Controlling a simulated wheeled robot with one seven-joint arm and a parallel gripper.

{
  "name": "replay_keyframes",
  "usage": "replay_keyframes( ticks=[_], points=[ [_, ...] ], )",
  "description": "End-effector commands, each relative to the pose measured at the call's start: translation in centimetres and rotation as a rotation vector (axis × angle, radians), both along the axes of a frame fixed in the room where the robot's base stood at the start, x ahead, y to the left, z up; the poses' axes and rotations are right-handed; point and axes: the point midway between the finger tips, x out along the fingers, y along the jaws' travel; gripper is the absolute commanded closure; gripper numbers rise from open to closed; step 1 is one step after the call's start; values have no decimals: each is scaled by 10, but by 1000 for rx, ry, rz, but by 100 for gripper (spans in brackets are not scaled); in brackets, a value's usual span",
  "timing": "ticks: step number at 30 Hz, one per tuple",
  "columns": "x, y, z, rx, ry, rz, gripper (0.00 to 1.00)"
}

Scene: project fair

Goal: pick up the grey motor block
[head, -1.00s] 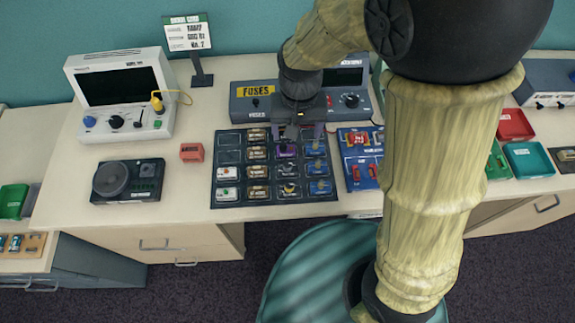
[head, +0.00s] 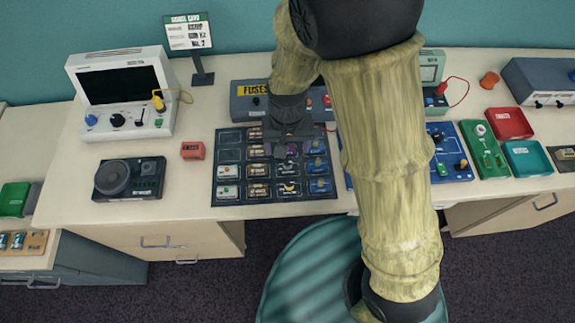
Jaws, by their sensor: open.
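A dark tray (head: 217,198) on the table holds rows of small blocks. A greyish block (head: 287,169) in its third column may be the grey motor block; it is too small to be sure. My gripper (head: 287,150) points down over the upper part of that column, just behind this block in the picture. It is open, with nothing visible held. My gripper and wrist hide the slots at the top of the column. I cannot tell how high the fingertips are above the tray.
Tan blocks (head: 258,171) and blue blocks (head: 319,186) flank that column closely. A grey FUSES instrument (head: 246,104) stands behind the tray. A red block (head: 193,150) and a black device (head: 128,179) lie left. My arm covers part of the blue board (head: 452,157) at right.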

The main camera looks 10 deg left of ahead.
Motion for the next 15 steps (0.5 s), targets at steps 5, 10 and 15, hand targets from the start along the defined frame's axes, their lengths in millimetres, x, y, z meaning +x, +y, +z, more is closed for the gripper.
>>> replay_keyframes(
  ticks=[5, 10, 15],
  points=[
    [-1, -1, -29, -3, 4, -1, 25],
    [0, -1, -48, -2, 3, 0, 25],
    [0, 0, -51, 0, 0, 0, 25]
  ],
)
